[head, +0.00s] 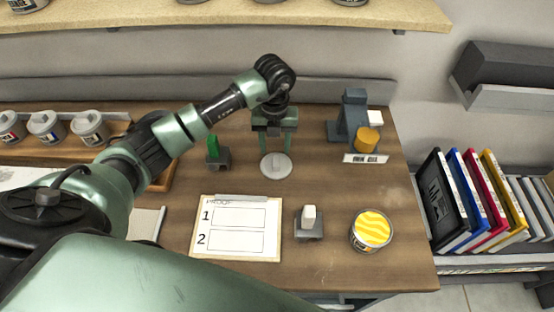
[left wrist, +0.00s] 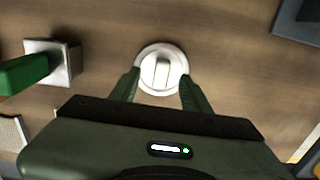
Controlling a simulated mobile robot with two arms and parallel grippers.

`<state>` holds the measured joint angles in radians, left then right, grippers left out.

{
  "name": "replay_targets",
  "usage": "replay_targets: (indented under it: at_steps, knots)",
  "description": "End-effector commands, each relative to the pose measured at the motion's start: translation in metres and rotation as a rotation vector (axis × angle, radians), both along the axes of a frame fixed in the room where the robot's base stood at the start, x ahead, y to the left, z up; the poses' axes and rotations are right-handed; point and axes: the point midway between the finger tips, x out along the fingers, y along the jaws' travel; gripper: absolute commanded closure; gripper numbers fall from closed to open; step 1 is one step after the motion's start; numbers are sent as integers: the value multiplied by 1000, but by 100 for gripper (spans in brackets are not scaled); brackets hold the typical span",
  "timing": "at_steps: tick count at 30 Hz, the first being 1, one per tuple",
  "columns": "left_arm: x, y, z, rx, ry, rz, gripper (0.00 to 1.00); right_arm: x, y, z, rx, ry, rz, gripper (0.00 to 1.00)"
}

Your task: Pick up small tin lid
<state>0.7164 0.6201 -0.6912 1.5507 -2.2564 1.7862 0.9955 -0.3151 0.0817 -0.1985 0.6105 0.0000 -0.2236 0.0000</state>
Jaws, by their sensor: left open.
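The small tin lid (head: 276,166) is a pale grey disc with a raised bar grip across its middle. It lies flat on the wooden bench. My left gripper (head: 275,148) is open and points down over it. In the left wrist view the lid (left wrist: 162,68) lies just ahead of and between the two green fingertips (left wrist: 160,84), with its bar running roughly along the fingers' direction. I cannot tell whether the fingers touch it. My right gripper is in neither view.
A green-handled item in a grey block (head: 217,157) stands left of the lid. A grey stand with an orange roller (head: 367,140) is at the right. In front are a proof board (head: 237,248), a grey block with a white knob (head: 309,227) and a yellow-topped tin (head: 371,230).

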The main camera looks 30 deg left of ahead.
Motion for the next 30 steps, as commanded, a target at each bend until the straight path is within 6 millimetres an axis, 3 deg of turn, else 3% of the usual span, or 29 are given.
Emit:
replay_targets:
  at_steps: [3, 7, 11, 16, 17, 21, 22, 30]
  knots:
    - [-1, -3, -15, 0, 8, 1, 53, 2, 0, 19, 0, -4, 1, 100]
    - [0, -3, -34, -1, 5, 2, 53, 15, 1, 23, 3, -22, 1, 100]
    - [1, -2, -41, 0, 0, 0, 53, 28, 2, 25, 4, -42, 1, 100]
    - [1, -2, -42, 0, 0, 0, 53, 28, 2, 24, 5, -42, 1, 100]
    - [1, -2, -42, 0, 0, 0, 55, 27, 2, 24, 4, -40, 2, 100]
    - [1, -2, -42, 0, 0, 0, 94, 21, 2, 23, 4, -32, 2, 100]
    - [1, -2, -42, 0, 0, 0, 100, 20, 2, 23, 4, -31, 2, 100]
    - [1, -2, -41, 0, 0, 0, 100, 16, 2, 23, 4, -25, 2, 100]
